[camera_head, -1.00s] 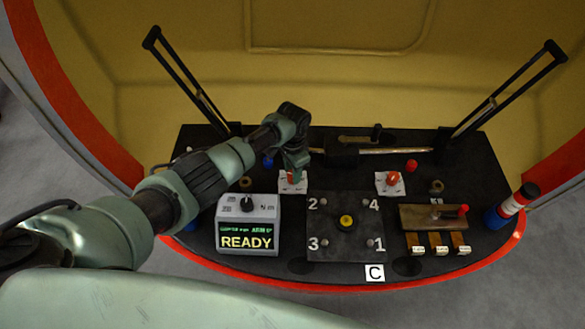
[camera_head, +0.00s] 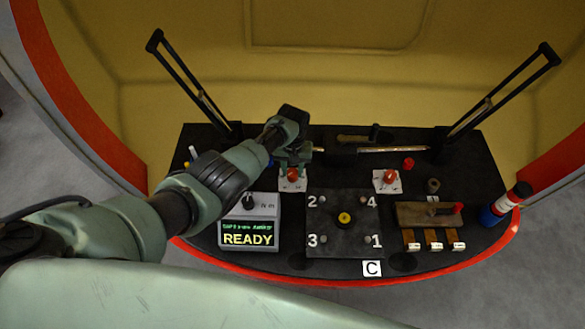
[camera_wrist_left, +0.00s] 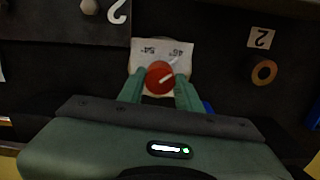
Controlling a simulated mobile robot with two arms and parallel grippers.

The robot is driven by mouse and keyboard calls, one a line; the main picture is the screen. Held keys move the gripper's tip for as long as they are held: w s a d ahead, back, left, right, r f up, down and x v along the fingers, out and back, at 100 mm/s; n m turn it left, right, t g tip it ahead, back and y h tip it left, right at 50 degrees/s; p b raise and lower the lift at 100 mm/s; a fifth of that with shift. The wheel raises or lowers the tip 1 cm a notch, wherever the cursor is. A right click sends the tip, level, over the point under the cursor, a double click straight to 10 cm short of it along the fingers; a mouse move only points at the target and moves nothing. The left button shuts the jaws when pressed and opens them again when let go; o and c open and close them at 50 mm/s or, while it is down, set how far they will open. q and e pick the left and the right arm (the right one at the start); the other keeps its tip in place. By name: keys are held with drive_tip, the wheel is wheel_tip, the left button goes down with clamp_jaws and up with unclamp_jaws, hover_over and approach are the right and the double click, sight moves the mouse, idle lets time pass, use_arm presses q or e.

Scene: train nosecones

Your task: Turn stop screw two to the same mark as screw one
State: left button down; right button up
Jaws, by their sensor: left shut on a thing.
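Two red stop screw knobs sit on white marked cards on the dark desk. The left knob (camera_head: 292,174) is at my left gripper (camera_head: 293,160); the right knob (camera_head: 390,176) stands free. In the left wrist view, my gripper (camera_wrist_left: 160,90) has its green fingers on both sides of the left red knob (camera_wrist_left: 158,72), shut on it. A pale pointer line crosses the knob's top, slanting toward upper right in that view. Its card (camera_wrist_left: 150,48) carries small degree marks, upside down there. The right knob's pointer is too small to read. My right gripper is not in view.
A grey box (camera_head: 248,222) reads READY. A square panel (camera_head: 325,245) with a yellow button is at centre.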

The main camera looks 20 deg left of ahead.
sight(293, 172)
use_arm(q)
drive_tip(key=shift+w+r+n, duration=0.25)
drive_tip(key=shift+w+n, duration=0.05)
drive_tip(key=shift+n, duration=0.8)
drive_tip(key=c, duration=1)
unclamp_jaws()
drive_tip(key=shift+o, duration=0.2)
drive_tip(key=shift+s+f, duration=0.1)
wheel_tip(293, 172, up, 8)
drive_tip(key=p, duration=0.3)
drive_tip(key=shift+f, duration=0.1)
drive_tip(key=shift+s+f, duration=0.1)
